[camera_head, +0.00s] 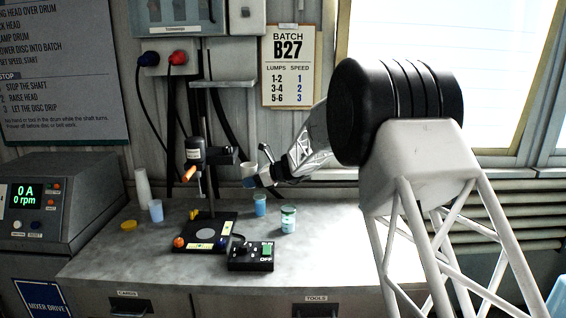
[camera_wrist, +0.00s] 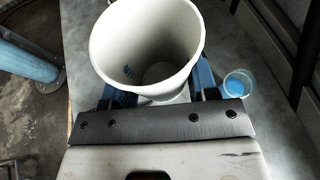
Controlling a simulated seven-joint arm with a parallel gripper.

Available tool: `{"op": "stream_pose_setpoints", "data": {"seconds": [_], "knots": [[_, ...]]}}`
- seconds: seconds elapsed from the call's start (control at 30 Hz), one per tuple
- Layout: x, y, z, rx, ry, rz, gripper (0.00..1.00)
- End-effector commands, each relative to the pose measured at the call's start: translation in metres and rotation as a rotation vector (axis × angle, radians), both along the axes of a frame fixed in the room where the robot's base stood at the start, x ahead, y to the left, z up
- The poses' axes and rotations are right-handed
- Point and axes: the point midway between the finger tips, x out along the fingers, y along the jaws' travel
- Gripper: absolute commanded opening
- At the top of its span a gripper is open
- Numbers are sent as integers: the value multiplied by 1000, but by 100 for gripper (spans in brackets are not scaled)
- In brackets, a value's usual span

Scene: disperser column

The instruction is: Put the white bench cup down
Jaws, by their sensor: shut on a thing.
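The white bench cup (camera_wrist: 140,95) is large in the wrist view, with its open mouth toward the camera. It looks empty inside except for a small dark blue mark. The blue fingers of my gripper (camera_wrist: 160,92) are shut on it, one on each side. In the head view the cup (camera_head: 249,168) shows small at the end of my gripper (camera_head: 262,179), which comes in from the right. It appears held above the grey bench (camera_head: 330,245), just right of the disperser's stand; the exact height is hard to tell.
The disperser (camera_head: 196,154) stands on a black base (camera_head: 206,232). A control box (camera_head: 250,254) lies in front. Another blue cup (camera_head: 156,210) and a yellow lid (camera_head: 129,225) are left.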

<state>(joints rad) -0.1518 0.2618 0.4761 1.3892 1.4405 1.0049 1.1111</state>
Motion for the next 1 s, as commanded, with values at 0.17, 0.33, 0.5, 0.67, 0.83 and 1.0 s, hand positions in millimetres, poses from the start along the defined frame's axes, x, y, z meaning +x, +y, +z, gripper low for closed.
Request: {"op": "stream_pose_setpoints", "data": {"seconds": [0.17,0.33,0.5,0.67,0.83,1.0], "knots": [[-3,-14,6,0,-1,-61,29],[-2,-29,13,0,-2,-137,29],[-1,-46,20,1,-2,-222,29],[-1,-62,26,1,-1,-303,29],[-2,-80,31,1,-1,-390,29],[-5,-100,34,0,-2,-481,29]]}}
